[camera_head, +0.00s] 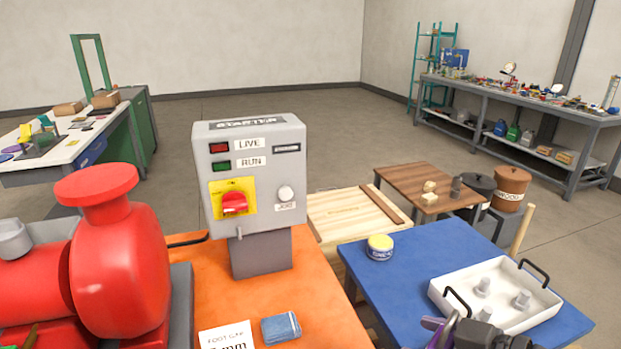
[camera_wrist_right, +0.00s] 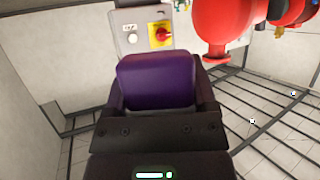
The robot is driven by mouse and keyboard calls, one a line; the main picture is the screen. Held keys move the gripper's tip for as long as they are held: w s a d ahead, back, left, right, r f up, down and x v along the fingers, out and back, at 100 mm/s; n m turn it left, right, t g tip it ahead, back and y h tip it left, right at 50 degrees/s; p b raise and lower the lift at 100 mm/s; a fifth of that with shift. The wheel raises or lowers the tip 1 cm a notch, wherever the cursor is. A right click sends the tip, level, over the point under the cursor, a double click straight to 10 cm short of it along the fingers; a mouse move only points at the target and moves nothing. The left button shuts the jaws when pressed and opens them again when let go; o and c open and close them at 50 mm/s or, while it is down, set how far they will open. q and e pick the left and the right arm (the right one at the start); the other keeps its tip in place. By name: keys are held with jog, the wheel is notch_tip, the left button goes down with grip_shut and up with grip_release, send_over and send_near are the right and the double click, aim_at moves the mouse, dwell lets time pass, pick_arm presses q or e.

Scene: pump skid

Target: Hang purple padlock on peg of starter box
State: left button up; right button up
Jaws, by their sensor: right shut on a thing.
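The grey starter box (camera_head: 250,150) stands on a post on the orange surface. It has LIVE and RUN labels, a red rotary switch (camera_head: 234,203) on a yellow plate, and a JOG button. A small peg (camera_head: 238,232) seems to stick out at its lower edge. My right gripper (camera_head: 465,338) is at the bottom right of the head view, over the blue table's front. It is shut on the purple padlock (camera_wrist_right: 155,82), which also shows in the head view (camera_head: 436,329). Its shackle is hard to make out. The starter box also shows beyond the padlock in the right wrist view (camera_wrist_right: 125,20). My left gripper is not in view.
A red pump (camera_head: 115,265) stands left of the box. A blue cloth (camera_head: 281,328) and a white card (camera_head: 227,338) lie in front. A white tray (camera_head: 465,285) and a yellow tin (camera_head: 380,247) are on the blue table (camera_head: 400,270). Space between box and tin is clear.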

jog(key=shift+s+r+n+g+y, duration=0.25)
jog(key=shift+s+r+n+g, duration=0.05)
jog(key=shift+s, duration=0.2)
jog(key=shift+s+r+n+g+y, duration=0.25)
jog(key=shift+s+n+g, duration=0.05)
jog(key=shift+s, duration=0.2)
jog(key=w+f+m+t+h+p, duration=0.2)
jog(key=w+f+m+t+h, duration=0.25)
jog(key=w+f, duration=0.3)
jog(key=a+f+b, duration=0.1)
jog(key=f, duration=0.4)
jog(key=w+a+f+m+h+b, duration=0.1)
jog(key=f, duration=0.4)
jog(key=w+a+f+m+h+b, duration=0.1)
jog(key=f+b, duration=0.1)
jog(key=f, duration=0.2)
jog(key=shift+a+f+m, duration=0.1)
jog(key=shift+f+m, duration=0.15)
jog(key=shift+f, duration=0.15)
jog(key=shift+t, duration=0.25)
jog(key=shift+r, duration=0.1)
jog(key=o, duration=1.3)
jog(key=shift+f, duration=0.2)
